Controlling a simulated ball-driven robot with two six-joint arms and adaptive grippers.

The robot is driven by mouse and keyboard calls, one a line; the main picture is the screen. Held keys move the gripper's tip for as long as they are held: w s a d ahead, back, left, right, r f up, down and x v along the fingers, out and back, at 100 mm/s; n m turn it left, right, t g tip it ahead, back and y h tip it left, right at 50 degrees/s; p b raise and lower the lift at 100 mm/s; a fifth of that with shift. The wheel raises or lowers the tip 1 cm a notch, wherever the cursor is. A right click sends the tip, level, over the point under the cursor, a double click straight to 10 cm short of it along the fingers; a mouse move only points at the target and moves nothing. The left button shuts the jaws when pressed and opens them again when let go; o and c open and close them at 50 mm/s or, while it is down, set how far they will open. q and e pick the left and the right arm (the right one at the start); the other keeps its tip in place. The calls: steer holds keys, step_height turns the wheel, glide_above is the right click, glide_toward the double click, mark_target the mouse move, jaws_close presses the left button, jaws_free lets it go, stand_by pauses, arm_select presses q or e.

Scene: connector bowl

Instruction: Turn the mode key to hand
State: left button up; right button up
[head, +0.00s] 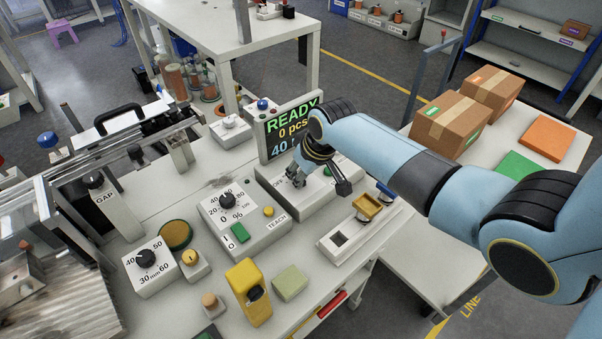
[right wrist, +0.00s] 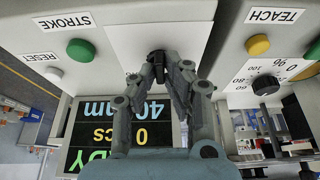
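The mode key (right wrist: 157,58) is a small black knob on a pale plate of the control box, seen in the right wrist view. My right gripper (right wrist: 161,72) points at the plate, its two fingers drawn close together with the black knob between their tips. In the head view my right gripper (head: 297,178) is over the box (head: 318,200) beside the display, and it hides the key. Part of an "OFF" label shows just left of the fingers. Which way the key points cannot be made out. My left gripper is not in view.
The display (head: 290,128) reading READY stands right behind the gripper. The STROKE green button (right wrist: 81,50) and RESET white button (right wrist: 53,75) lie to one side. A TEACH box (head: 240,222) with a dial stands close by, and a tray with a yellow block (head: 367,206) is in front.

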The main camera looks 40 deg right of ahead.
steer(key=o, duration=0.4)
steer(key=shift+o, duration=0.2)
steer(key=v, duration=1.2)
